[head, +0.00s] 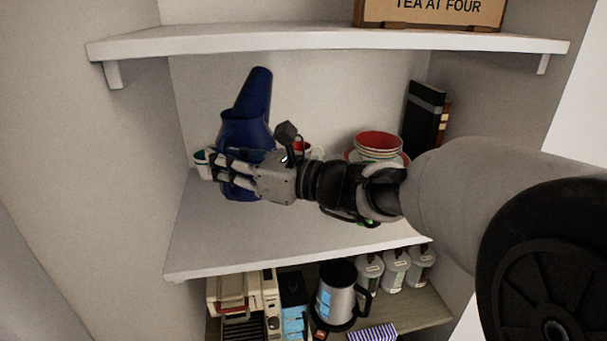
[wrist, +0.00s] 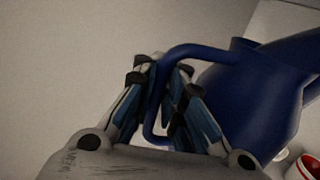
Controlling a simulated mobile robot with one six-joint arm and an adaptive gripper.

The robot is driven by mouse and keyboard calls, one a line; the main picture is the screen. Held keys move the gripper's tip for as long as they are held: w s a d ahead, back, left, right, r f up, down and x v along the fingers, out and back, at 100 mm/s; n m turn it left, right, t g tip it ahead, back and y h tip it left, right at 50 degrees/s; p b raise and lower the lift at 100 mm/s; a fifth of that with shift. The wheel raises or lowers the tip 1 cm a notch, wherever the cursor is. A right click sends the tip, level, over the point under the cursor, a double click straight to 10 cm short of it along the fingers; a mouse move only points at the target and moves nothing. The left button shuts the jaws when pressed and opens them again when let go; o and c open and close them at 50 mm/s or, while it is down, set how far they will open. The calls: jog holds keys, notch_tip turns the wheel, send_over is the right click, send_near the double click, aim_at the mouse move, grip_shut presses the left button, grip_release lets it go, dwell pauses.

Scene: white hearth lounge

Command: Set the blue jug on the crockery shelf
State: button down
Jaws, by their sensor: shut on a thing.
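The blue jug (head: 240,130) is at the left part of the white middle shelf (head: 260,245), which bears crockery. My gripper (head: 225,168) is in front of the jug's lower body in the head view. In the wrist view my gripper (wrist: 165,75) is shut on the handle of the jug (wrist: 250,95), with fingers on both sides of it. The jug looks roughly upright in the head view. Its base is partly hidden by my fingers, and I cannot tell whether it touches the shelf. A tapered blue shape (head: 256,88) rises behind its mouth; whether it is separate is unclear.
Stacked red-and-white bowls (head: 378,143) and dark books (head: 422,118) stand at the right. A pale cup (head: 201,160) is close left of the jug; a red cup (head: 301,147) is partly hidden behind my wrist. The upper shelf (head: 300,40) overhangs. The shelf's front left is clear.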

aim_at(228, 184)
jog(key=f, duration=0.2)
jog(key=f+b, duration=0.1)
jog(key=shift+s+d+f, duration=0.15)
jog(key=shift+s+f, duration=0.1)
jog(key=shift+f, duration=0.15)
notch_tip(228, 184, down, 6)
jog(key=shift+r+b, duration=0.2)
jog(key=shift+b, duration=0.6)
jog(key=shift+f, duration=0.1)
jog(key=c, duration=2.2)
grip_release()
jog(key=shift+f, duration=0.2)
jog(key=o, duration=0.5)
jog(key=shift+o, duration=0.2)
jog(key=shift+r, duration=0.15)
